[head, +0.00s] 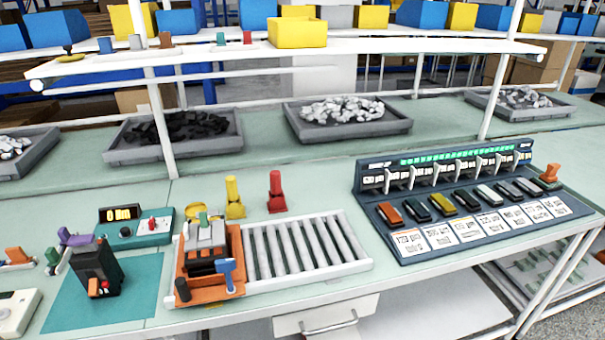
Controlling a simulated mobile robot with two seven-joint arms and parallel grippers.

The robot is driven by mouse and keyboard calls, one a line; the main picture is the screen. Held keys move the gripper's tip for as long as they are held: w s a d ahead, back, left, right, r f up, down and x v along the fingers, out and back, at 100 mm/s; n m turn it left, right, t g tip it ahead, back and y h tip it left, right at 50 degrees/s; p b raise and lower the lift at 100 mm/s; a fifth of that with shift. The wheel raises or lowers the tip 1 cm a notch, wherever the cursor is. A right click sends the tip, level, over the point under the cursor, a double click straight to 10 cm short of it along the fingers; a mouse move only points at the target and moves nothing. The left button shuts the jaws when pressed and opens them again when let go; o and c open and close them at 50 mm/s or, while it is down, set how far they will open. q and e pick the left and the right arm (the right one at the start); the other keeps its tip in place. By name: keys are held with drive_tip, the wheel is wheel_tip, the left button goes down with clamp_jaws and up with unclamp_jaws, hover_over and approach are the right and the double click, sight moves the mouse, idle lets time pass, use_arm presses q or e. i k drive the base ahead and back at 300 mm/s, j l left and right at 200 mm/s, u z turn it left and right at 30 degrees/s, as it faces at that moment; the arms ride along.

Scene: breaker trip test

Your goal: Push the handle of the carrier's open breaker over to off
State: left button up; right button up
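An orange carrier (239,243) sits at the left end of a roller track (300,244) on the bench. A breaker with a light grey top and dark front (205,240) sits in it. A blue T-shaped piece (228,274) stands at the carrier's front right, and a dark cylinder (182,289) at its front left. The breaker's handle is too small to make out, so I cannot tell its position. A separate black unit with an orange lever (97,268) stands on a teal mat (140,293) to the left. Neither gripper shows in the head view.
A teal meter box (130,229) stands behind the mat. Yellow (234,198) and red (276,192) upright pieces stand behind the track. A dark sloped rack (455,190) with several coloured pieces and cards fills the right. Grey trays (225,147) and a white shelf (370,47) lie behind.

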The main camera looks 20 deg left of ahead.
sight(203, 217)
drive_tip(key=u, duration=1.2)
drive_tip(key=i+j+z, duration=0.2)
drive_tip(key=i+j, duration=0.05)
drive_tip(key=j, duration=0.05)
